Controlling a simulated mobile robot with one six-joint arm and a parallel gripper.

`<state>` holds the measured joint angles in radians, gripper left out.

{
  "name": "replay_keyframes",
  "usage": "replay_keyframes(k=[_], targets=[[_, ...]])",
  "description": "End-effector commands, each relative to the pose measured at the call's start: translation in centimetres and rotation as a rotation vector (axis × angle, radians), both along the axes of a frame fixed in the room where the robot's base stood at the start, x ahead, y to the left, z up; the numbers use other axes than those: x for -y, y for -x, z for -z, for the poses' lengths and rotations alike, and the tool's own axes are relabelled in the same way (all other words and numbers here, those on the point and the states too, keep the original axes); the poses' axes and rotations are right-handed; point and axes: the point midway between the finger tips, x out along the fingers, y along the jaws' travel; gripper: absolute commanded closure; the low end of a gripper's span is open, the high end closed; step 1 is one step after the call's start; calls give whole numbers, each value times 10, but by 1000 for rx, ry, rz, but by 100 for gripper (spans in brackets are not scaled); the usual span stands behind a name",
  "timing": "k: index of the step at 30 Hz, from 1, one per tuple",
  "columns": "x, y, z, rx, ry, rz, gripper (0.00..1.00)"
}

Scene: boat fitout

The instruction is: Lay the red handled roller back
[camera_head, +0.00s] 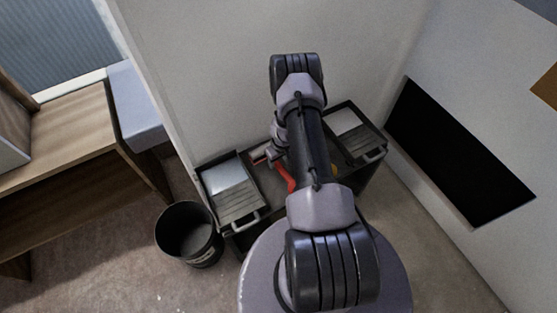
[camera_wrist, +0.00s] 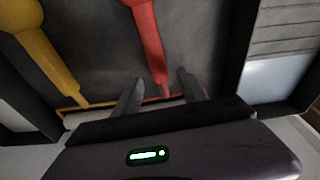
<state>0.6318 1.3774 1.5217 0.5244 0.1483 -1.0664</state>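The red handled roller (camera_wrist: 147,35) lies on the dark surface between two paint trays, its handle pointing away from my gripper in the wrist view. Part of its red handle (camera_head: 286,176) also shows beside my arm in the head view. My gripper (camera_wrist: 161,75) is open, with its fingers apart on either side of the narrow lower end of the red handle; I cannot tell whether they touch it.
A yellow handled roller (camera_wrist: 37,52) lies left of the red one in the wrist view. Paint trays stand at the left (camera_head: 240,205) and right (camera_head: 371,149) of the dark bench top. A black bucket (camera_head: 171,242) stands on the floor. Walls close in behind and at right.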

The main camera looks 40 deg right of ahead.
Motion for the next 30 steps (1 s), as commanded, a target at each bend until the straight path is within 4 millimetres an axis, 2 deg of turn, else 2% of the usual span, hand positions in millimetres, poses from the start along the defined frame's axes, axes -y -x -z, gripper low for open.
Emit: replay_keyframes(k=[7,10,14,21,25,30], targets=[[0,0,-2,0,0,0,51],[0,1,-15,1,0,-1,51],[0,6,-53,2,1,1,51],[-3,18,-132,2,1,-1,51],[-4,23,-159,0,0,-1,51],[-4,26,-172,-1,0,0,51]])
